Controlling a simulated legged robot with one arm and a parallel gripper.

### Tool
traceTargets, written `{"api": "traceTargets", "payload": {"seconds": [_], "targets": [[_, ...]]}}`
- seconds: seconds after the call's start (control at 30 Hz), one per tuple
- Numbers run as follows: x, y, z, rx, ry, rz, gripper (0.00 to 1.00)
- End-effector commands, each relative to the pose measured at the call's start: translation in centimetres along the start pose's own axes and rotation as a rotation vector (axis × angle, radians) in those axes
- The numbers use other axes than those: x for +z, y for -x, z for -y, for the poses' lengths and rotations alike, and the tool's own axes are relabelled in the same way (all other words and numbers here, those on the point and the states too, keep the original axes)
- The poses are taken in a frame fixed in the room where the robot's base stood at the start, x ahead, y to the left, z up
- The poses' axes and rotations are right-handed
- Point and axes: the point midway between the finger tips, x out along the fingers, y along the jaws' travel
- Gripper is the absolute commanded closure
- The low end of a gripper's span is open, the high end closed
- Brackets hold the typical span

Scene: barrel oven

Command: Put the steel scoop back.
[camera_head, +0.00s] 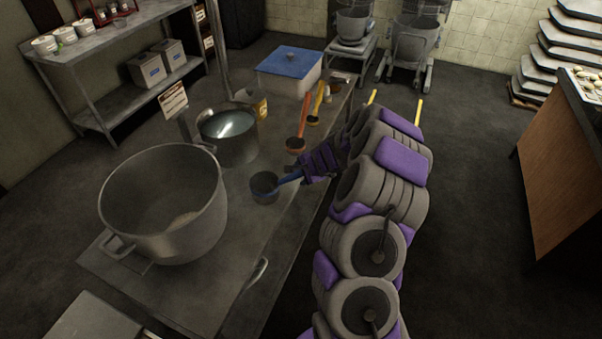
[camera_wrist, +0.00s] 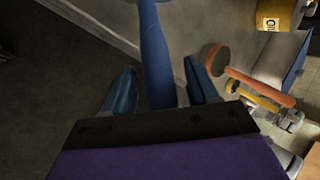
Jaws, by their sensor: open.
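The steel scoop has a dark metal cup (camera_head: 264,188) and a blue handle (camera_head: 289,179). In the head view its cup appears at the metal table's surface, right of the large pot; whether it touches the table I cannot tell. My gripper (camera_head: 304,174) is at the handle's far end, on the table's right side. In the wrist view the blue handle (camera_wrist: 155,45) runs between the two fingers of my gripper (camera_wrist: 160,72), with gaps visible on both sides. The jaws are open around the handle. The cup is mostly out of the wrist view.
A large pot (camera_head: 160,228) and a smaller pot of liquid (camera_head: 227,151) stand on the metal table (camera_head: 243,225). Orange-handled (camera_head: 303,117) and yellow-handled (camera_head: 317,101) tools lie behind my gripper. A blue-lidded bin (camera_head: 290,64) is at the far end.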

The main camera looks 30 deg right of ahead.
Motion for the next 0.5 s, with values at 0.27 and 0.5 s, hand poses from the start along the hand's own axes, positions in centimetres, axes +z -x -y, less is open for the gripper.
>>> {"api": "traceTargets", "payload": {"seconds": [0.27,0.5], "targets": [[0.2,1.2,0.3,-0.002,0.001,-0.002,0.41],[0.1,5.6,0.4,-0.002,0.002,0.0,0.41]]}}
